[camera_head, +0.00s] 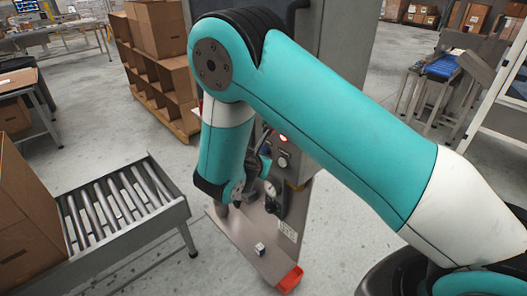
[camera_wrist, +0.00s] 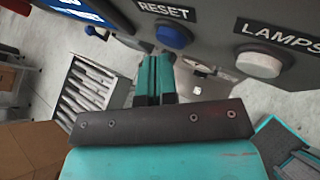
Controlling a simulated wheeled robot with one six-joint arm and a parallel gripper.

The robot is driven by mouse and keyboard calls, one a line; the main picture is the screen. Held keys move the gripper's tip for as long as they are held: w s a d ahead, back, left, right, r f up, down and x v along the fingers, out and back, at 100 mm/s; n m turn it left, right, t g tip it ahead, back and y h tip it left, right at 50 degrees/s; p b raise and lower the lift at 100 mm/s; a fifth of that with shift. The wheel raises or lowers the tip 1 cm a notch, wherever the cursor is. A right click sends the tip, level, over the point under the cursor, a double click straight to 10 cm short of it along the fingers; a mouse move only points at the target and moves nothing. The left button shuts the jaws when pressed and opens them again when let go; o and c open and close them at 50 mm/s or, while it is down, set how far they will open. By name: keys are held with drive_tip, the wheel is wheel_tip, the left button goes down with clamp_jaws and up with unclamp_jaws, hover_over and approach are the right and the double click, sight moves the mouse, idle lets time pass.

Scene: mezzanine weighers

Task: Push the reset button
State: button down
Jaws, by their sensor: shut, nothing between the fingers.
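In the wrist view the blue reset button (camera_wrist: 175,36) sticks out of a grey panel, under a label reading RESET. My gripper (camera_wrist: 157,58) is shut and empty, with its teal fingers just below the blue button in the picture. I cannot tell whether the fingertips touch it.
A white button (camera_wrist: 258,64) labelled LAMPS sits right of the blue one. A red light (camera_head: 283,137) glows on the machine. A roller conveyor (camera_head: 110,210) stands left.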

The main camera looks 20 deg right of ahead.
drive_tip(key=shift+w+d, duration=0.15)
drive_tip(key=shift+d, duration=0.25)
idle(0.5)
drive_tip(key=shift+a, duration=0.1)
drive_tip(key=shift+s+a, duration=0.3)
drive_tip(key=shift+a, duration=0.4)
drive_tip(key=shift+a, duration=0.1)
drive_tip(key=a, duration=0.1)
drive_tip(key=s+a, duration=0.1)
drive_tip(key=a, duration=0.2)
drive_tip(key=shift+s+a+p, duration=0.25)
drive_tip(key=shift+a+p, duration=0.05)
idle(0.7)
